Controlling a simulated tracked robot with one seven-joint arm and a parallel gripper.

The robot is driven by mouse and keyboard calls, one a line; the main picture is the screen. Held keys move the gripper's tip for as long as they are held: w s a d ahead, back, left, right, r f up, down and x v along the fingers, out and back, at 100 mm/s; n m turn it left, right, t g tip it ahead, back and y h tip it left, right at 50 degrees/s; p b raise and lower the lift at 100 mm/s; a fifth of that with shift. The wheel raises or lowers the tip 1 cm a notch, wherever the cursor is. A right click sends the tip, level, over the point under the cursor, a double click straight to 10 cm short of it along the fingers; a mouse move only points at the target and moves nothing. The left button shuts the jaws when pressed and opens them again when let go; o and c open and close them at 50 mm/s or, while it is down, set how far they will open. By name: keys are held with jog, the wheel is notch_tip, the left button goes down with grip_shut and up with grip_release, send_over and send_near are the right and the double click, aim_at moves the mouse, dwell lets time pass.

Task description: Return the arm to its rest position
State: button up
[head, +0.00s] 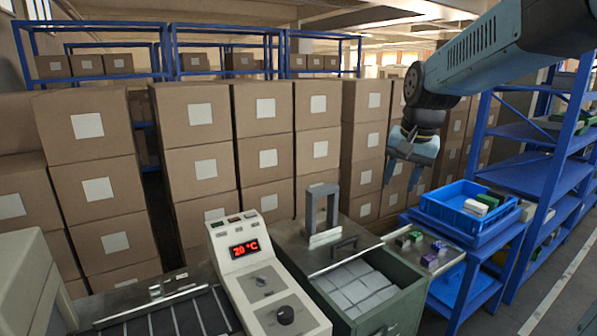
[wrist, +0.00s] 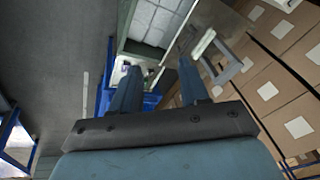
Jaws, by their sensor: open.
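My arm reaches in from the upper right of the head view, with my gripper (head: 401,184) pointing down. The gripper hangs in the air in front of the stacked cartons, above and left of the blue bin (head: 462,207). Its two fingers are apart, with nothing seen between them. In the wrist view my gripper (wrist: 158,72) also shows spread fingers and no held object. Part of the blue cart shows beyond the fingers there.
A blue shelf rack (head: 545,170) stands at right. Tall carton stacks (head: 195,150) fill the back.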

jog(key=s+d+f+n+t, duration=0.1)
jog(key=s+n, duration=0.3)
jog(key=s, duration=1.5)
jog(key=shift+f+n+t+h, duration=0.35)
jog(key=shift+n+t+h, duration=0.05)
jog(key=shift+t, duration=0.2)
